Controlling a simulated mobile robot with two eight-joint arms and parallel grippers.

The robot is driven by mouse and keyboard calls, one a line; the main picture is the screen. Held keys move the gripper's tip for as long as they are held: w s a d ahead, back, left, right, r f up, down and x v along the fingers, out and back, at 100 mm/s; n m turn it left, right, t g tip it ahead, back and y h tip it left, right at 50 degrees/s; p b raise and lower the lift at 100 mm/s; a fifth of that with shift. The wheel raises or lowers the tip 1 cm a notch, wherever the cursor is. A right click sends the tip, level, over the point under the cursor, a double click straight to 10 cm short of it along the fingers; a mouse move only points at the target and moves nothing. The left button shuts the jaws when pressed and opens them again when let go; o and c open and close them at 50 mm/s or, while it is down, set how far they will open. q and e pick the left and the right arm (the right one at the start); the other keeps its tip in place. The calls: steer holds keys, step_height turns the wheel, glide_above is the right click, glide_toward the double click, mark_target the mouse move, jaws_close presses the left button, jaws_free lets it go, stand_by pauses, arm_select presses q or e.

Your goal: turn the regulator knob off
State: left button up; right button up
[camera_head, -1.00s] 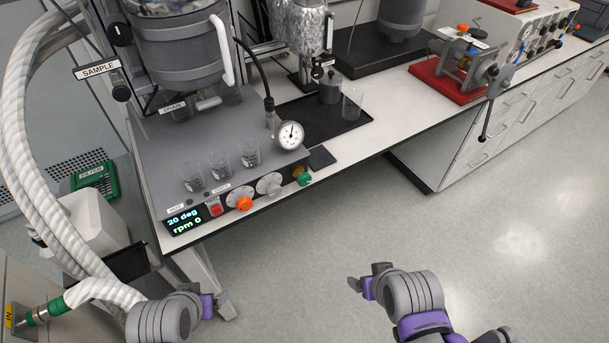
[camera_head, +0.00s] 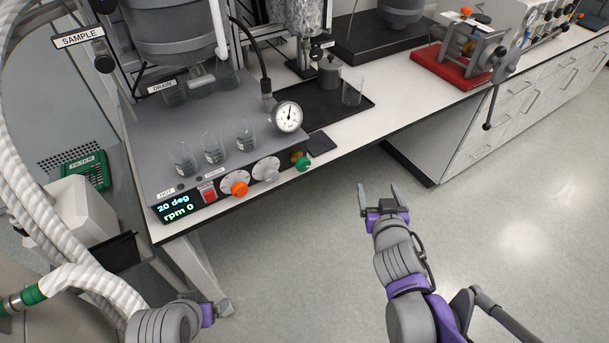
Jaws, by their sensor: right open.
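The control box (camera_head: 262,142) on the bench has an orange knob (camera_head: 239,189), a grey knob (camera_head: 270,176) and a green knob (camera_head: 303,164) along its front edge. I cannot read a label that tells which one is the regulator knob. A round dial gauge (camera_head: 287,117) stands above the green knob. My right gripper (camera_head: 380,194) is open and empty, its two fingers pointing toward the bench, over the floor to the right of and below the green knob, apart from it. My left gripper (camera_head: 208,314) is at the bottom left; its fingers do not show clearly.
Several glass beakers (camera_head: 213,147) stand on the box, near the knobs. A red switch (camera_head: 209,196) and a lit display (camera_head: 176,206) are left of the orange knob. A red-based device (camera_head: 450,72) with a lever stands farther right. White hoses fill the left side. The floor (camera_head: 300,260) is clear.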

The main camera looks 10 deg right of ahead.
steer(key=w+a+f+n+t+y+b, duration=0.2)
steer(key=w+a+n+t+y+b, duration=0.1)
steer(key=w+a+y, duration=0.15)
steer(key=n+y+b, duration=0.2)
steer(key=n+y, duration=0.1)
steer(key=y, duration=0.2)
glide_toward(305, 166)
arm_select(q)
step_height(305, 166, down, 6)
steer(key=shift+s, duration=0.15)
arm_select(e)
steer(key=x, duration=1)
steer(key=shift+w+a, duration=0.1)
jaws_close()
